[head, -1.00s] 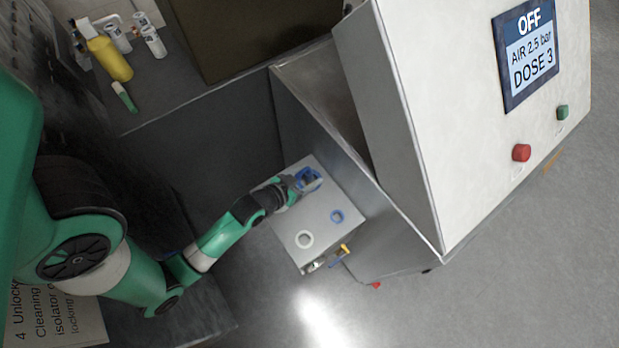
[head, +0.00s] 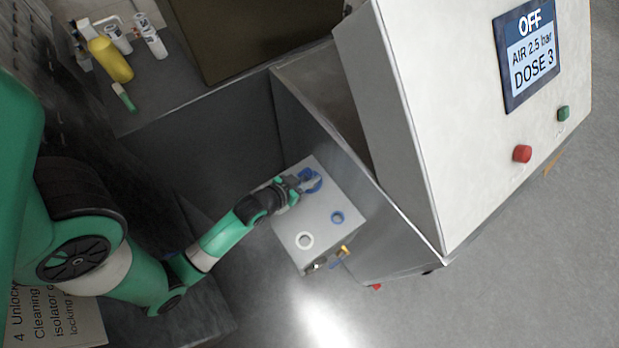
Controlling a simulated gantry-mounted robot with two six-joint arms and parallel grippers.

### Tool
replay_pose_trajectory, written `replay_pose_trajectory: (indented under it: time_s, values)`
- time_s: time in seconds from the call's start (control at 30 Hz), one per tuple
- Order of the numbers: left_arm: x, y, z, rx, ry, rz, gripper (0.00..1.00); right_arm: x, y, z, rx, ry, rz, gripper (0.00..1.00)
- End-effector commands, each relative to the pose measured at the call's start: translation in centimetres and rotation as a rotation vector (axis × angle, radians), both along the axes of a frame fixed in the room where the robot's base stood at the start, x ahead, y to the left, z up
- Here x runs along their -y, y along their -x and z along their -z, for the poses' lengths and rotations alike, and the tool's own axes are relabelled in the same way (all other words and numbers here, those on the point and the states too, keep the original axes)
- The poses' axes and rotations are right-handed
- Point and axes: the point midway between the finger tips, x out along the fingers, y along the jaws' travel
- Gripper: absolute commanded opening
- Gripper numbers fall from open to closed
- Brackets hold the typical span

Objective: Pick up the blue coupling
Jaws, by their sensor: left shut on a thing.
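The blue coupling (head: 313,183) is at the upper end of a light grey box top in the head view. My left gripper (head: 305,181) reaches it from the left and is shut on it. The gripper's fingers cover part of the coupling. I cannot tell whether the coupling touches the box top or is just above it. My right gripper does not show.
The large white cabinet (head: 430,120) stands close on the right. Bottles (head: 112,60) stand at upper left.

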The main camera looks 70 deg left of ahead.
Motion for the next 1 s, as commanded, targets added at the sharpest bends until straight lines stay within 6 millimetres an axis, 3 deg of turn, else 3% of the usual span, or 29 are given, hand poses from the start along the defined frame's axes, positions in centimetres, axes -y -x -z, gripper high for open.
replay_pose_trajectory:
  time_s: [0.23,0.4,0.47,0.67,0.77,0.8,0.87,0.9,1.0]
  values:
    - [0.0,-0.1,-1.1,0.003,-0.001,0.000,0.00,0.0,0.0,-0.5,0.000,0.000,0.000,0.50]
    - [0.0,-0.1,-3.7,0.004,-0.002,0.000,0.00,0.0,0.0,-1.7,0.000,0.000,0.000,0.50]
    - [1.1,0.0,-4.6,0.000,-0.003,0.009,0.00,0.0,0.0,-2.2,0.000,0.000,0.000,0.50]
    - [5.7,0.3,-10.2,0.006,-0.004,0.016,0.00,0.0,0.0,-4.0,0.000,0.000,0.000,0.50]
    - [8.0,0.6,-10.5,0.002,-0.003,0.015,0.00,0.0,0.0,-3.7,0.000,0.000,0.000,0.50]
    - [8.9,0.7,-11.6,-0.005,-0.003,0.016,0.00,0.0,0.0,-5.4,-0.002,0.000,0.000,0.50]
    - [10.2,0.8,-12.3,-0.001,-0.004,0.015,0.00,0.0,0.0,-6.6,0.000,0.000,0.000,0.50]
    - [10.6,0.9,-13.1,-0.009,-0.002,0.009,0.00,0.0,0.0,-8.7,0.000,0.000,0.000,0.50]
    - [11.9,1.1,-13.6,-0.007,-0.007,0.011,0.00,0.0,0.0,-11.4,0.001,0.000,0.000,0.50]
